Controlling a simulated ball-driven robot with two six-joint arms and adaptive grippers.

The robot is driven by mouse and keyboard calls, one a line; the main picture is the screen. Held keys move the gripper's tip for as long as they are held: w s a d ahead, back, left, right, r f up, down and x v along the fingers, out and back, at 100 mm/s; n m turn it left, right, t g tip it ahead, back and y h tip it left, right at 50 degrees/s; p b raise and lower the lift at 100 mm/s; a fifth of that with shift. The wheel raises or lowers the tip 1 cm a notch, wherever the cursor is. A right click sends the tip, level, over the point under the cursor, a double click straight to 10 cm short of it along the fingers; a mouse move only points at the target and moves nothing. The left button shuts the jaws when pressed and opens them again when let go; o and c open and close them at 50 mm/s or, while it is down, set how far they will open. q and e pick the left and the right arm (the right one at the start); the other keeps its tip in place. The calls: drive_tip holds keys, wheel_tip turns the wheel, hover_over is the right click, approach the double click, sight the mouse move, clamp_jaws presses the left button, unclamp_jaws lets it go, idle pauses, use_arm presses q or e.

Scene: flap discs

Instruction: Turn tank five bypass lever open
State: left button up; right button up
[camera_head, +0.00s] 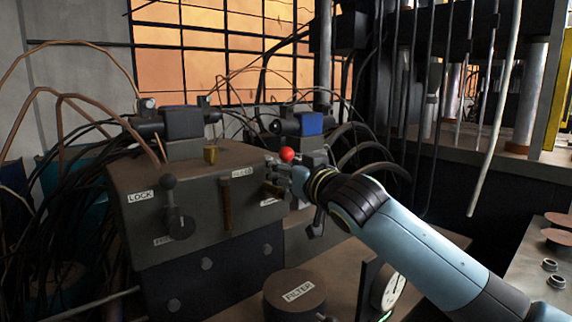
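My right gripper (284,183) comes in from the right on a blue-grey arm and is at the right side of a dark valve block (200,215). A red ball knob (287,154) shows just above the gripper; its stem is hidden, and I cannot tell whether the fingers touch it. The fingers are small and partly hidden, so their opening is unclear. A black-knobbed lever (178,210) is on the block's front, between a LOCK label (140,196) and a lower, partly hidden label. No tank five label is readable. My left gripper is out of view.
A round FILTER cap (295,292) stands in front of the block, with a dial gauge (389,292) to its right. Copper pipes (62,95) and black hoses crowd the left and back. A metal bench with discs (558,240) is at the right.

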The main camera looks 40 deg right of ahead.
clamp_jaws()
drive_tip(key=shift+w, duration=0.1)
idle(0.3)
drive_tip(key=shift+w+f, duration=0.15)
drive_tip(key=shift+f, duration=0.1)
